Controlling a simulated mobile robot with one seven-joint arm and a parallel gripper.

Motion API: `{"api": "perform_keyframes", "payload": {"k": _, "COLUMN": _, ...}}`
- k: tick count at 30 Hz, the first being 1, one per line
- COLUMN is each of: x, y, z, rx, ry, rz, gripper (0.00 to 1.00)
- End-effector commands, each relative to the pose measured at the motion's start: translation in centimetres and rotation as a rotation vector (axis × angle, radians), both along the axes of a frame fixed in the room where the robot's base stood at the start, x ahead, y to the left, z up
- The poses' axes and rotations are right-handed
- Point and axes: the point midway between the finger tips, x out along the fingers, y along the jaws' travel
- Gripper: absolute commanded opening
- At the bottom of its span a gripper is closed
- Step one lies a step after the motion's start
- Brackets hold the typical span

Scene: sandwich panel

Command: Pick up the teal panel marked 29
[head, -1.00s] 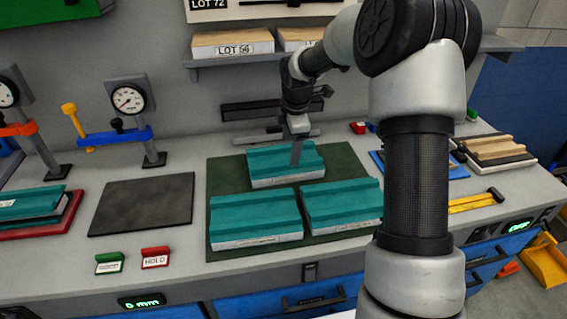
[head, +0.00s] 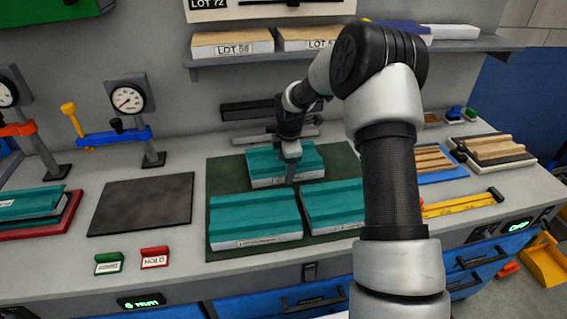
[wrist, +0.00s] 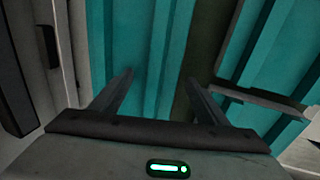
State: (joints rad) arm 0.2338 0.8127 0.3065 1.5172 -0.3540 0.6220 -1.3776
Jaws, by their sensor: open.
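Three teal ridged panels lie on a dark green mat (head: 226,172): a back one (head: 262,163), a front left one (head: 250,214) and a front right one (head: 335,203). Each has a pale front edge; no 29 is legible. My gripper (head: 291,181) is open and empty, pointing down by the back panel's front edge and hiding a little of it. In the wrist view, the open fingers (wrist: 160,78) hang over or beside a teal panel (wrist: 145,40). A dark gap separates it from more teal at right (wrist: 285,60). Contact cannot be told.
A dark square plate (head: 143,203) lies left of the mat, with dial gauges (head: 130,100) behind. Teal pieces sit in a red tray (head: 50,230) at far left. Ribbed wooden pieces (head: 432,158) are at right. A shelf (head: 240,62) with labelled boards overhangs the back.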

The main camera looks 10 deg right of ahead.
Motion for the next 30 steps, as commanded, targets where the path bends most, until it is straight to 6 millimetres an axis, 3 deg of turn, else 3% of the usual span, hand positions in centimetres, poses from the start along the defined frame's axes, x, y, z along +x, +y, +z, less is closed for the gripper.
{"api": "perform_keyframes", "payload": {"k": 2, "x": 0.0, "y": 0.0, "z": 0.0, "rx": 0.000, "ry": 0.000, "rz": 0.000, "gripper": 0.65}}
{"api": "perform_keyframes", "payload": {"k": 12, "x": 0.0, "y": 0.0, "z": 0.0, "rx": 0.000, "ry": 0.001, "rz": 0.000, "gripper": 0.08}}
{"api": "perform_keyframes", "payload": {"k": 23, "x": 0.1, "y": 0.0, "z": 0.7, "rx": 0.000, "ry": -0.002, "rz": 0.000, "gripper": 0.07}}
{"api": "perform_keyframes", "payload": {"k": 30, "x": 0.1, "y": -0.1, "z": 5.2, "rx": 0.000, "ry": -0.005, "rz": -0.001, "gripper": 0.07}}
